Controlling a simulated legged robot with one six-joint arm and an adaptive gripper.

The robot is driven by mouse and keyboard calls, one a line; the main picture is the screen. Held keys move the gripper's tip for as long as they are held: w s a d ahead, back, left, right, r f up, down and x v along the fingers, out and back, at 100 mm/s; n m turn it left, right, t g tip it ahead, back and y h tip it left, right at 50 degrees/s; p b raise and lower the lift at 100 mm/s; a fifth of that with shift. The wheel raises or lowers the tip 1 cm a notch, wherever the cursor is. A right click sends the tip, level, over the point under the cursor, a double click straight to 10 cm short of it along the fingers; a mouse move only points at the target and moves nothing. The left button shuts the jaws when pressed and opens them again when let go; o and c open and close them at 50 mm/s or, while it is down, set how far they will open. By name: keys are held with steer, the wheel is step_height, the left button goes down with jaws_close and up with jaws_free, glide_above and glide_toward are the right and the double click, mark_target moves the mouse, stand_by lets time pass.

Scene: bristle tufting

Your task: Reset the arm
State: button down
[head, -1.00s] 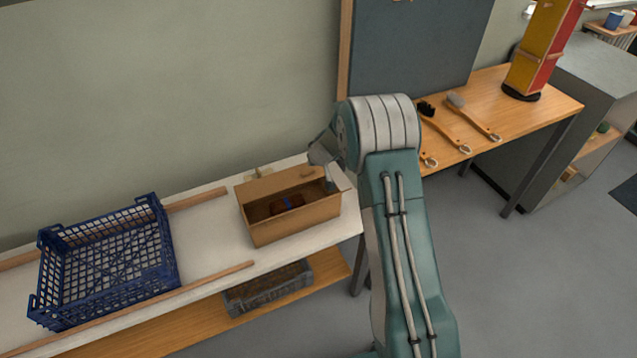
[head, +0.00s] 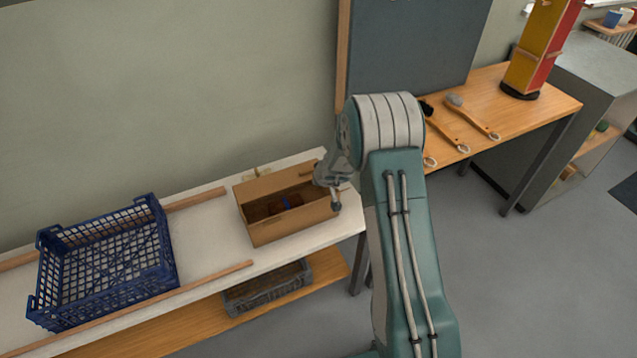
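My arm rises from the bottom of the head view and bends at a grey-banded joint. My gripper (head: 335,203) hangs at the right end of an open brown cardboard box (head: 290,228) on the white bench. It is small and partly covered by my own arm, so I cannot tell whether its fingers are open or shut. I see nothing clearly held. A dark reddish-brown bundle with a blue band (head: 287,202) lies inside the box, apart from my gripper.
A blue plastic crate (head: 108,305) stands empty on the white bench (head: 215,240) at left. A wooden bench (head: 490,115) at right bears several long-handled brushes (head: 477,115) and a yellow-and-red column (head: 540,55). A grey container (head: 268,290) sits on the lower shelf.

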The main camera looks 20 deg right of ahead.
steer(key=shift+s+a+f, duration=0.1)
steer(key=shift+s+f, duration=0.15)
